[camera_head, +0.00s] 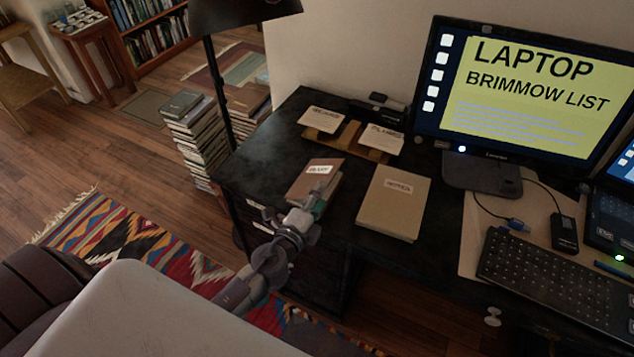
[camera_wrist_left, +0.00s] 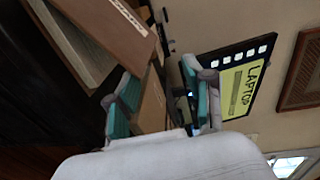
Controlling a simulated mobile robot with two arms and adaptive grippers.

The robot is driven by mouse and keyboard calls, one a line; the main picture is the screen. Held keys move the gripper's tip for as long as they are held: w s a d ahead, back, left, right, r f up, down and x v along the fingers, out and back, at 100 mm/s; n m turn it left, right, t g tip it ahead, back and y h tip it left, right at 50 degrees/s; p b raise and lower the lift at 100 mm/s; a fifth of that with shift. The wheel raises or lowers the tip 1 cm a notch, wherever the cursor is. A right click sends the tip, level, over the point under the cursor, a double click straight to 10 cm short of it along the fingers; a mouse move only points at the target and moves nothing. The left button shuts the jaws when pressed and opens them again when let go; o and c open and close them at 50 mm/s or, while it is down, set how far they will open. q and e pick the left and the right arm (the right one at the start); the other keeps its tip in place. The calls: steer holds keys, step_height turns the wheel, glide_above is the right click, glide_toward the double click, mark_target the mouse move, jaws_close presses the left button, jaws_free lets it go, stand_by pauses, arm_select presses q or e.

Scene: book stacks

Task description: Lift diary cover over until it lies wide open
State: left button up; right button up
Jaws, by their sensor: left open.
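The diary (camera_head: 312,177), a small reddish-brown book with a white label, lies near the left end of the black desk. Its brown cover (camera_wrist_left: 112,28) and pale page edges (camera_wrist_left: 72,45) fill the upper left of the left wrist view. Contact is unclear. My right gripper is not seen.
A larger tan notebook (camera_head: 394,202) lies just right of the diary. A monitor (camera_head: 530,100) and keyboard (camera_head: 560,280) are at right. A lamp pole (camera_head: 218,95) and book stacks (camera_head: 198,140) stand left of the desk.

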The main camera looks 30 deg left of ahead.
arm_select(q)
steer(key=shift+a+r, duration=0.1)
steer(key=shift+r, duration=0.2)
steer(key=shift+a+r+p, duration=0.45)
steer(key=shift+r+p, duration=0.2)
steer(key=shift+r, duration=0.1)
steer(key=shift+a+r+p, duration=0.5)
steer(key=shift+r+p, duration=0.1)
steer(key=shift+a+r, duration=0.1)
steer(key=shift+a+r+p, duration=0.5)
steer(key=shift+a, duration=0.1)
